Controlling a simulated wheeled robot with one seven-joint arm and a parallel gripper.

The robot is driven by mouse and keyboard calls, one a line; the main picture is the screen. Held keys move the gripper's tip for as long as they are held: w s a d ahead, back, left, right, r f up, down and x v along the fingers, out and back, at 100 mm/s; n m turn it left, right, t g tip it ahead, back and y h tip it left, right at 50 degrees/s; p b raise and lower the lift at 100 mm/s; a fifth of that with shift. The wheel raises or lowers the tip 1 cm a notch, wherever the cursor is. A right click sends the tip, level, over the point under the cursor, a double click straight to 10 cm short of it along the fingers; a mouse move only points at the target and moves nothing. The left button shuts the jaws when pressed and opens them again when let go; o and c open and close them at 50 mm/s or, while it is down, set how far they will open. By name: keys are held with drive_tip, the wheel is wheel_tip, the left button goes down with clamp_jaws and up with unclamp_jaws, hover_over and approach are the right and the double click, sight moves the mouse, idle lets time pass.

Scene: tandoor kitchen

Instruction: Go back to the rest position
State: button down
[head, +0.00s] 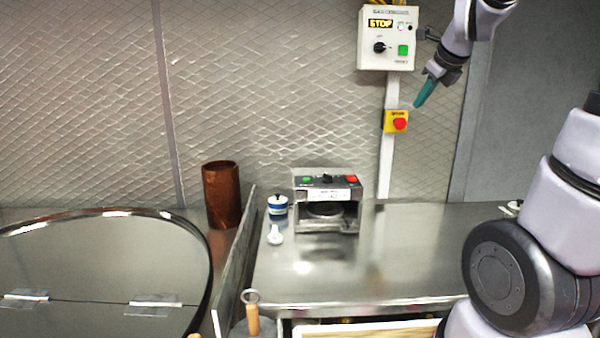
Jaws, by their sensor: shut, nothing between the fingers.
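My gripper (425,92) is at the upper right in the head view, with teal fingers pointing down and to the left. Its fingers are shut and hold nothing. It is in the air in front of the wall, right of the white control box (386,52) with the STOP label and green button. The yellow box with the red button (397,121) is just below and left of the fingertips in the picture. I cannot tell how far the fingers are from the wall.
A steel counter (420,250) holds a small machine (327,200), a blue-and-white jar (277,206) and a white spoon-like item (274,236). A copper cylinder (222,195) and a large round lid (100,265) are at left. The counter's right part is mostly clear.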

drive_tip(key=s+a+f+n+g, duration=0.1)
drive_tip(key=s+a+n, duration=0.3)
drive_tip(key=s+n, duration=0.6)
drive_tip(key=s+a+n+y, duration=0.1)
drive_tip(key=s+a+n, duration=0.3)
drive_tip(key=s+n, duration=0.7)
drive_tip(key=n, duration=0.4)
drive_tip(key=shift+f+g, duration=0.35)
drive_tip(key=shift+g, duration=0.05)
